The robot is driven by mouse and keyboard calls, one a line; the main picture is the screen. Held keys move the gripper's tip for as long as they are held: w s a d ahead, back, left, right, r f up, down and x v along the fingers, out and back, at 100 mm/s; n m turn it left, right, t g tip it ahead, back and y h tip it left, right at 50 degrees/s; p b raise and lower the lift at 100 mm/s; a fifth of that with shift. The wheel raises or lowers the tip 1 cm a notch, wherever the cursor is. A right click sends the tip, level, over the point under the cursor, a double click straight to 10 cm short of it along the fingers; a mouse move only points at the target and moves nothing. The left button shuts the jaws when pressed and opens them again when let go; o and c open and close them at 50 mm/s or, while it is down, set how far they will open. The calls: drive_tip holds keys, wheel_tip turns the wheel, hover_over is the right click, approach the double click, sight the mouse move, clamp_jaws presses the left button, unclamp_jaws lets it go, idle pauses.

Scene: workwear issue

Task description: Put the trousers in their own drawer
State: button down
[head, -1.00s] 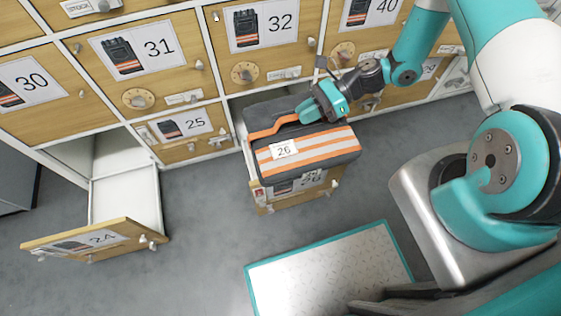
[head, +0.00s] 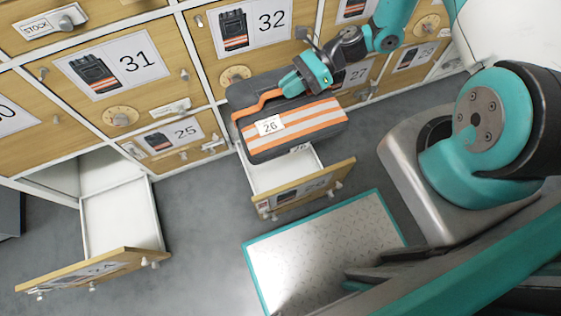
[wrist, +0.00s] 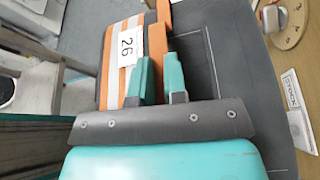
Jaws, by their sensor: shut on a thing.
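The folded trousers (head: 300,130) are dark grey with orange and pale stripes and a white label reading 26. My gripper (head: 300,82) is shut on their orange edge strip and holds them above an open drawer (head: 262,180). The drawer is white inside, and its wooden front carries a trousers picture; its number is hard to read. The trousers cover the back of this drawer. In the wrist view the teal fingers (wrist: 160,82) close at the orange strip beside the 26 label (wrist: 126,42).
Another open drawer (head: 118,215), empty where visible, stands at the left. Closed fronts 31 (head: 110,70), 32 (head: 250,28), 25 (head: 172,138) and 27 (head: 357,75) surround the opening. A teal-edged metal plate (head: 320,250) lies on the grey floor in front.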

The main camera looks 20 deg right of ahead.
drive_tip(key=shift+f+b, duration=1.25)
drive_tip(key=shift+b, duration=0.05)
wheel_tip(320, 180, down, 40)
drive_tip(key=b, duration=3)
drive_tip(key=shift+r, duration=0.3)
drive_tip(key=c, duration=1.2)
unclamp_jaws()
drive_tip(key=shift+o, duration=0.2)
